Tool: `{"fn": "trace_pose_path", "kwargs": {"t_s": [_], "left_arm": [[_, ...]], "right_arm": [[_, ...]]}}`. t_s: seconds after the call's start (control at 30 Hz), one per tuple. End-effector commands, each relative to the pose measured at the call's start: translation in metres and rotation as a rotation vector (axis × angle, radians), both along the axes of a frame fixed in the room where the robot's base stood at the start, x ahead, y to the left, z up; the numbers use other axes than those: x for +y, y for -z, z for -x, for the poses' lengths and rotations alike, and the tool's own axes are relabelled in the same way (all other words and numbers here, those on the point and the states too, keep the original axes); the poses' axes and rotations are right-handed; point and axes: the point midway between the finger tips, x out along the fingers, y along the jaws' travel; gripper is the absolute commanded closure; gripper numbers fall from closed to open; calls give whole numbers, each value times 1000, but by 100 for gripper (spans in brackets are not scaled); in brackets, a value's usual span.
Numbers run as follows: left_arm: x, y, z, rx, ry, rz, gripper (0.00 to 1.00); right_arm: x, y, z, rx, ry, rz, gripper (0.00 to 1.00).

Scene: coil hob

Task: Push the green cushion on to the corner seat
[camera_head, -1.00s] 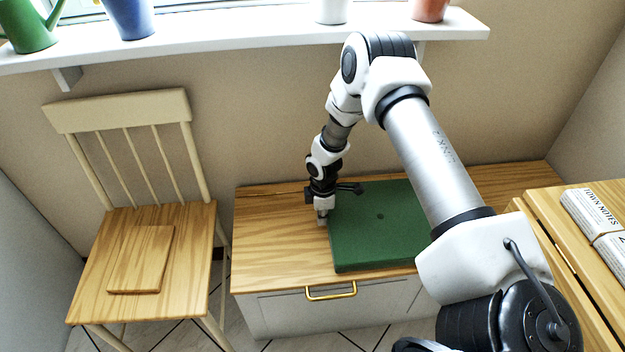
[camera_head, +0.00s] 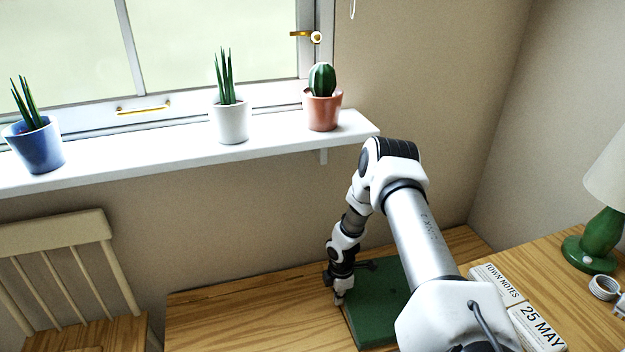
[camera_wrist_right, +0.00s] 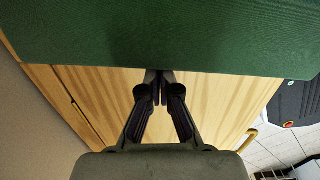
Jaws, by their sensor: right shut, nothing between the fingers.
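The green cushion (camera_head: 378,305) is a flat square pad lying on the wooden bench top (camera_head: 250,310). My arm covers its right part. My right gripper (camera_head: 339,297) points down at the cushion's left edge, shut and empty. In the right wrist view, the closed fingertips (camera_wrist_right: 159,80) meet the edge of the cushion (camera_wrist_right: 160,40), seemingly touching it. Bare bench top (camera_head: 462,243) shows to the right of the cushion, towards the room corner. My left gripper is not in view.
A wooden table with a calendar block (camera_head: 538,328) and a green lamp (camera_head: 592,245) stands at the right. A windowsill (camera_head: 270,143) with potted plants runs above the bench. A chair (camera_head: 60,260) stands at the left. The bench left of my gripper is clear.

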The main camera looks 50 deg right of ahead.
Motion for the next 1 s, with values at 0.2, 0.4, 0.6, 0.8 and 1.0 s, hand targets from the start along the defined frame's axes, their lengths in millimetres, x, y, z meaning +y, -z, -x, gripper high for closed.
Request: {"fn": "trace_pose_path", "kwargs": {"t_s": [0.2, 0.4, 0.6, 0.8, 1.0], "left_arm": [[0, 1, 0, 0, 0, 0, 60], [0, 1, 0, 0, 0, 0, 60], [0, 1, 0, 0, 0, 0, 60], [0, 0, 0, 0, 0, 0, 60], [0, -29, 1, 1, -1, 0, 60]], "right_arm": [[-40, 1, 24, 0, 2, 0, 100], [-46, 1, 28, 0, -1, 0, 100], [-45, 1, 28, 0, -1, 0, 100], [-34, 0, 20, 1, -4, 0, 100], [-14, -36, 8, -3, 2, -1, 100]]}}
